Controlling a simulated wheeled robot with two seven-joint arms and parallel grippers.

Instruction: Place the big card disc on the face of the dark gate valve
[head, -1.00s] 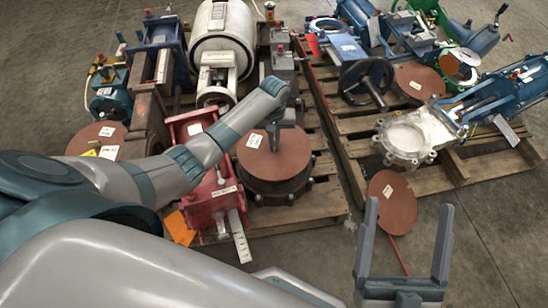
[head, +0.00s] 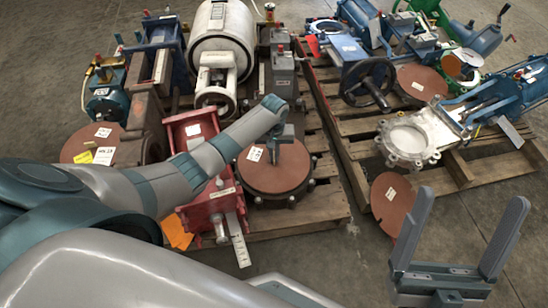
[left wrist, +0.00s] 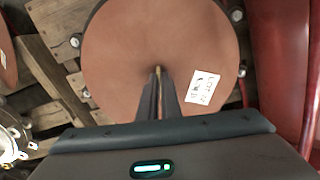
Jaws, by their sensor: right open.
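The big card disc (head: 268,178) is brown with a white label and lies flat over the face of the dark gate valve (head: 303,197). Only the valve's dark rim and bolts show around it. The disc fills the top of the left wrist view (left wrist: 120,45). My left gripper (head: 272,160) points down at the middle of the disc. Its fingers (left wrist: 158,72) are close together, with a thin tan strip between them; they look shut on a thin part of the disc. My right gripper (head: 468,230) is open and empty at the lower right.
A red valve (head: 205,205) stands close left of the dark valve. Other brown discs lie at the left (head: 78,150), on the right pallet (head: 418,88) and at the front right (head: 388,212). A white valve (head: 408,140) lies on the right pallet.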

